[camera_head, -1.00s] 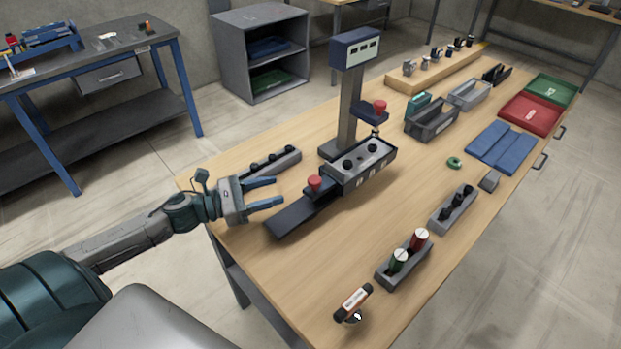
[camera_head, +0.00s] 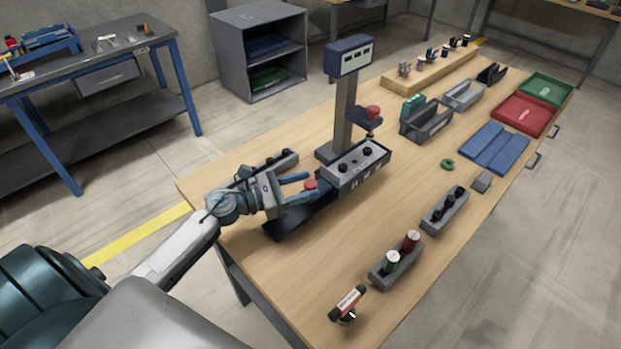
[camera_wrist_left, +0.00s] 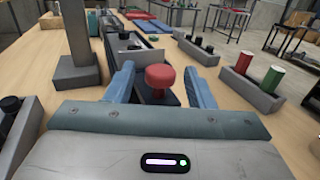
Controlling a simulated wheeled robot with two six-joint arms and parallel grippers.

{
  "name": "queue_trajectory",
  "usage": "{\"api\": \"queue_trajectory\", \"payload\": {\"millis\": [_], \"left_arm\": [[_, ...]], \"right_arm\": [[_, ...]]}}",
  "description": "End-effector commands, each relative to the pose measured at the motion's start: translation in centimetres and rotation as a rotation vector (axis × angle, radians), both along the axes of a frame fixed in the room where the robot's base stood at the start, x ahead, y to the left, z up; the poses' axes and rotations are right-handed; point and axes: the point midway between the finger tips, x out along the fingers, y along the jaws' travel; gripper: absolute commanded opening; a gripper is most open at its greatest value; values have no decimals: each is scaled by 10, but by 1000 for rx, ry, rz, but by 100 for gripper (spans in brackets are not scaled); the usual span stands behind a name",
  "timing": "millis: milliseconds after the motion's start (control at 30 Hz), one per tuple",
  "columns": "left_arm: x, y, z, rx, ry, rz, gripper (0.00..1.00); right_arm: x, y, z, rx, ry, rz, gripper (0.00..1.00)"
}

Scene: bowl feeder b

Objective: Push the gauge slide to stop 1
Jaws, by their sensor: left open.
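The gauge is a grey block (camera_head: 358,167) with black knobs on top and a dark rail (camera_head: 285,224) running out to the lower left. Its slide carries a red knob (camera_head: 310,184), close to the block's near end. The knob also shows in the left wrist view (camera_wrist_left: 160,77). My left gripper (camera_head: 303,187) is open, with one finger on each side of the red knob. In the left wrist view, gaps show between the knob and both fingers (camera_wrist_left: 158,84). The marks on the block's side are too small to read. My right gripper is out of view.
A post with a display box (camera_head: 348,54) and a second red knob (camera_head: 374,112) stands behind the gauge. A holder with green and red cylinders (camera_head: 396,262) and a grey block with black knobs (camera_head: 445,211) lie to the right. Bare tabletop lies between.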

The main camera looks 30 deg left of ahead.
Motion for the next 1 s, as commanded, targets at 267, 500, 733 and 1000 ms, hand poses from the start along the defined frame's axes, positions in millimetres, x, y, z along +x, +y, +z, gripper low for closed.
{"api": "queue_trajectory", "payload": {"millis": [267,500,733,1000], "left_arm": [[14,-13,0,0,0,0,49],[15,-14,-1,1,1,-1,49],[15,-14,0,1,1,-1,18],[18,-15,0,0,-1,0,0]], "right_arm": [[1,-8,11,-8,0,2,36],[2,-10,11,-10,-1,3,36],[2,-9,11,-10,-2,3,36],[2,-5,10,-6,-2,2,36]]}}
